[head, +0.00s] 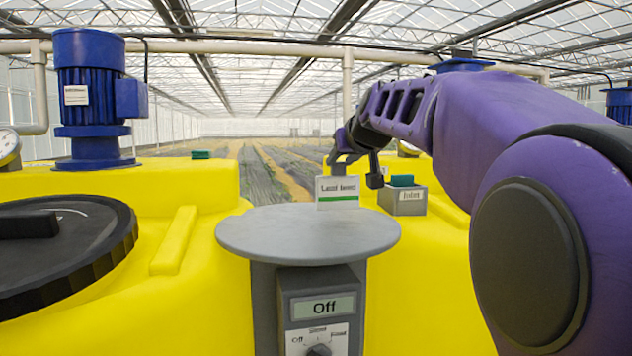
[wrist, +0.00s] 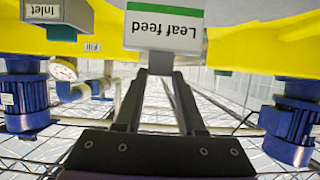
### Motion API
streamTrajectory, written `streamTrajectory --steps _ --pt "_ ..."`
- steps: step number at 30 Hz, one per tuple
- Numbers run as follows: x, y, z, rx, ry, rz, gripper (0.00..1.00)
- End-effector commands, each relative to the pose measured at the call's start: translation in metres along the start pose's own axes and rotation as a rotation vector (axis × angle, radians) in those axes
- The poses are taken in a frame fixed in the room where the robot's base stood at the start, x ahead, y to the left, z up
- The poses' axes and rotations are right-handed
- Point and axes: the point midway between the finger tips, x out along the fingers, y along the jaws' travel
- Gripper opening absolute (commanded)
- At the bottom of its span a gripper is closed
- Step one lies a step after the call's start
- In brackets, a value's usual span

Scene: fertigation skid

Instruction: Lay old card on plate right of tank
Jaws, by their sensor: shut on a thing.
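A white card (head: 337,188) reads "Leaf feed" and has a green stripe along its lower edge. My gripper (head: 342,168) is shut on its top edge. In the wrist view the card (wrist: 165,28) appears upside down between the fingertips (wrist: 160,72). The card hangs upright over the far part of the round grey plate (head: 285,238). I cannot tell whether its lower edge touches the plate. The plate's visible top is otherwise bare. The yellow tank (head: 190,290) with a black lid (head: 60,245) stands left of the plate.
A grey box (head: 403,200) labelled "Inlet" stands behind and right of the plate. A control box (head: 322,305) reading "Off" sits below the plate's front. A blue motor (head: 92,90) rises at the left. More yellow tank body (head: 425,280) stands right.

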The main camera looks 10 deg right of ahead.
Motion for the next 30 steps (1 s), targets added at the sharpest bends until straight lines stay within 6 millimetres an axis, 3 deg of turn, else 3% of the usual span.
streamTrajectory --steps 6,17,18,21,22,30 --pt "0.012 0.001 0.03 0.0 -0.002 0.001 0.0" --pt "0.014 0.0 0.033 0.0 -0.001 0.001 0.0" --pt "0.013 0.0 0.032 0.0 -0.001 0.001 0.46" --pt "0.013 0.0 0.031 0.0 -0.001 0.001 0.64" --pt "0.013 0.0 0.031 0.0 -0.001 0.001 0.69" --pt "0.013 0.0 0.031 0.0 -0.001 0.001 0.69"
